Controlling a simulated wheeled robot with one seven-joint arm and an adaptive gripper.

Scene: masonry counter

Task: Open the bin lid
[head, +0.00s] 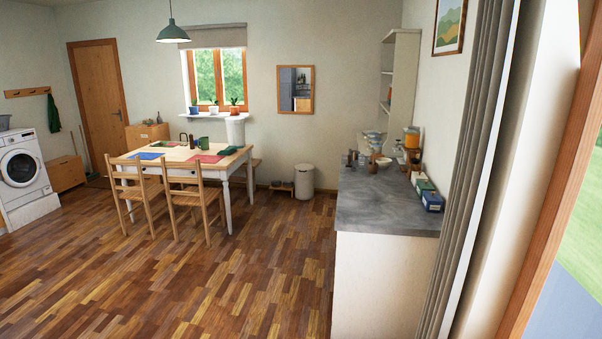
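A small white cylindrical bin (304,183) stands on the floor against the back wall, between the dining table and the counter. Its lid (304,168) appears to be down on top, though it is small at this distance. My gripper is not in the head view.
The masonry counter (385,212), with jars and boxes at its far end, stands on the right. The dining table (178,159) and two chairs (190,200) stand left of the bin. The wood floor (265,265) between them is clear. A low rack (281,187) sits beside the bin.

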